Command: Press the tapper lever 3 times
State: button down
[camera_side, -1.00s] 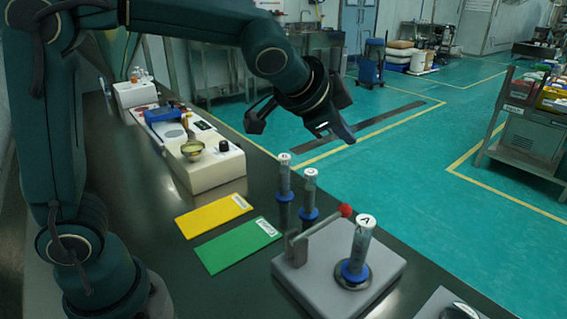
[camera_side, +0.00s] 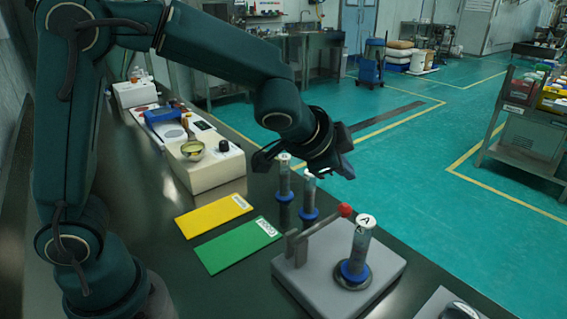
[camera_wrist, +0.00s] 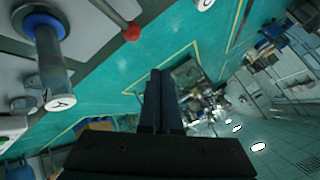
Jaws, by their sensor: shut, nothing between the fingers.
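The tapper is a grey base (camera_side: 375,285) with a metal lever (camera_side: 318,228) that ends in a red knob (camera_side: 345,210). A clear tube marked A (camera_side: 361,245) with a blue collar stands upright on the base, beside the knob. In the wrist view the red knob (camera_wrist: 131,33) and the tube (camera_wrist: 52,65) show at the upper left. My gripper (camera_side: 345,170) is above and behind the knob in the side view, apart from it. In the wrist view its fingers (camera_wrist: 160,80) are together with nothing between them.
Two more tubes with blue collars (camera_side: 284,185) (camera_side: 309,200) stand behind the tapper, close below my gripper. A yellow card (camera_side: 213,217) and a green card (camera_side: 238,246) lie to the left. A beige device (camera_side: 205,168) stands farther back. Another grey base (camera_side: 440,303) is at the lower right.

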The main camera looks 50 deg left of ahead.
aim_at(344, 204)
jog(key=shift+f, duration=2.05)
jog(key=shift+f, duration=0.1)
dwell(0.4)
jog(key=shift+f, duration=0.3)
jog(key=shift+f, duration=1.25)
dwell(1.2)
jog(key=shift+r, duration=0.15)
dwell(0.5)
jog(key=shift+r, duration=1.55)
jog(key=shift+r, duration=2.5)
